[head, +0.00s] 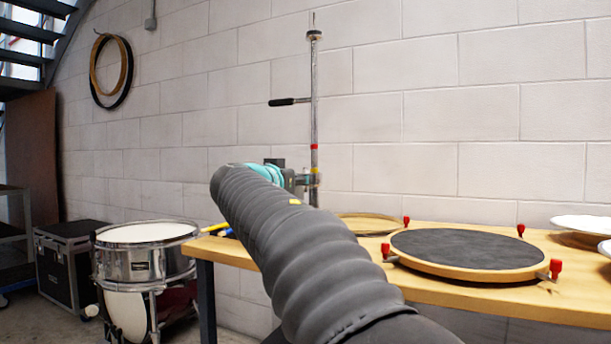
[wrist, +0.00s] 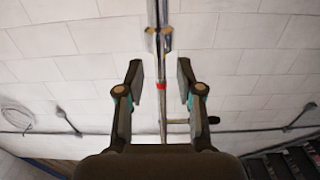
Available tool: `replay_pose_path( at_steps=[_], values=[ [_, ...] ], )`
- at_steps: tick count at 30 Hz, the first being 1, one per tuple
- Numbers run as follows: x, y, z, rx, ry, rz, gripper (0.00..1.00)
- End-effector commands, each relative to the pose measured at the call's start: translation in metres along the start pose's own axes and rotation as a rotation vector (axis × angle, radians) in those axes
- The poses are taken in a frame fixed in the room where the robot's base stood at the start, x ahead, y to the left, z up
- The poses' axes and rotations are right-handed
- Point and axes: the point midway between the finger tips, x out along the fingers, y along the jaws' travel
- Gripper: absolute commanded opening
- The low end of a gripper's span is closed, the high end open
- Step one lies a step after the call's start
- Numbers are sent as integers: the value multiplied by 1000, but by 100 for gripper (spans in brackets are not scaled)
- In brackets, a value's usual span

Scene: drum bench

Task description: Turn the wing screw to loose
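A thin upright metal rod (head: 315,85) carries a red band (head: 314,147) and, lower down, a clamp (head: 314,181). The wrist view looks upside down compared with the head view; the rod runs up its middle, with the red band (wrist: 160,86) between my fingers. A small brownish winged piece, seemingly the wing screw (wrist: 158,31), shows on the rod above the fingertips in that picture. My gripper (wrist: 159,72) is open and empty, with a finger on each side of the rod. In the head view my arm hides most of my gripper (head: 282,170) and the wing screw cannot be made out.
A black-gripped side handle (head: 290,101) sticks out left from the rod. A snare drum (head: 146,252) and a black case (head: 65,260) stand left. The wall is behind.

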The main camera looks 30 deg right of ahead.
Motion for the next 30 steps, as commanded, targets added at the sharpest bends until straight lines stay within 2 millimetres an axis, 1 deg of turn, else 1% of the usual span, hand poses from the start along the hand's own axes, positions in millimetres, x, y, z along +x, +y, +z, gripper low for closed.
replay_pose_path(
  at_steps=[1, 3, 7, 12, 19, 20, 21, 24, 30],
  values=[
    [9, 1, -1, 0, -1, 2, 36],
    [18, 0, -1, 0, -1, 2, 36],
    [30, 0, -1, 0, 0, 0, 36],
    [37, 0, 0, 0, 0, -1, 36],
    [38, 0, 0, 0, 0, -1, 36],
    [38, 0, 0, 0, 0, -1, 34],
    [38, 0, 0, 0, 0, -1, 24],
    [38, 0, 0, 0, 0, -1, 0],
    [38, 0, 0, 0, 0, -1, 0]
  ],
)
